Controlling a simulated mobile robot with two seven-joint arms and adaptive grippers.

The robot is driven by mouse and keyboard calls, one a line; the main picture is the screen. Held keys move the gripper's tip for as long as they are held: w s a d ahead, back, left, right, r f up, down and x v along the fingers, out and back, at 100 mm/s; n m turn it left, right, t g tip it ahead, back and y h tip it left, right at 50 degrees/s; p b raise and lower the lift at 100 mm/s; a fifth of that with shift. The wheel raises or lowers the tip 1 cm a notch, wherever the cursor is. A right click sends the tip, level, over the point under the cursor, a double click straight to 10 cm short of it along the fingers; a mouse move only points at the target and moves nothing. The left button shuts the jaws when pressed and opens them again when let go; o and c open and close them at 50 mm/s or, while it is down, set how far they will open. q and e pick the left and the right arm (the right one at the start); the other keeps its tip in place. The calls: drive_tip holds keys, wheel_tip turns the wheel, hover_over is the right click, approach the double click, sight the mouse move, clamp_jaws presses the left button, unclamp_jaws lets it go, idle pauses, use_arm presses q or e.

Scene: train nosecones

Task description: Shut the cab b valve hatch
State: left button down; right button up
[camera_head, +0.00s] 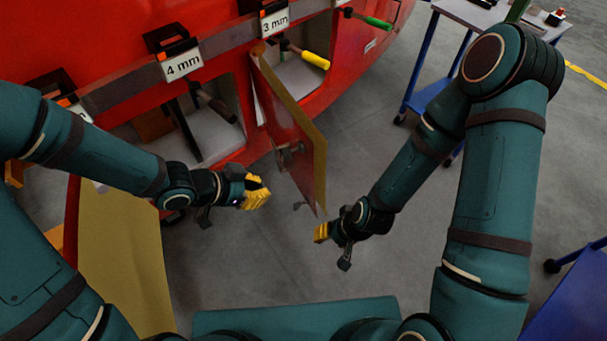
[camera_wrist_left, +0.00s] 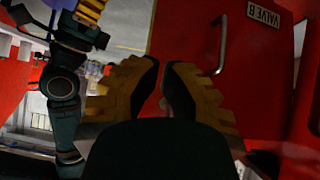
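The valve hatch (camera_head: 289,118) is a red door with an olive edge. It stands open, jutting out from the red train nose left of a compartment (camera_head: 297,78) with a yellow-handled valve (camera_head: 315,59). Its outer face carries a bar handle (camera_wrist_left: 222,46) and a "VALVE B" label (camera_wrist_left: 266,13) in the left wrist view. My left gripper (camera_head: 258,191) is left of the door, facing that outer face, with a narrow empty-looking gap between its fingers (camera_wrist_left: 161,82). My right gripper (camera_head: 322,232) is beyond the door's free edge, to its right; its finger gap is hidden.
Another compartment (camera_head: 215,138) with a dark-handled valve is open at left. An olive panel (camera_head: 125,255) hangs at lower left. Tags marked 4 mm (camera_head: 183,65) and 3 mm (camera_head: 275,21) sit above. A blue-legged table (camera_head: 470,14) stands at upper right. Grey floor is clear around the door.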

use_arm(q)
drive_tip(key=r+m, duration=0.1)
drive_tip(key=b, duration=0.7)
approach(313, 183)
drive_tip(key=x, duration=0.4)
drive_tip(key=f+x, duration=0.1)
drive_tip(key=x, duration=0.1)
drive_tip(key=shift+s+a, duration=0.2)
drive_tip(key=shift+a, duration=0.25)
drive_tip(key=shift+w+d+r, duration=0.1)
drive_tip(key=shift+w+d, duration=0.15)
drive_tip(key=shift+d, duration=0.35)
drive_tip(key=shift+w+d, duration=0.1)
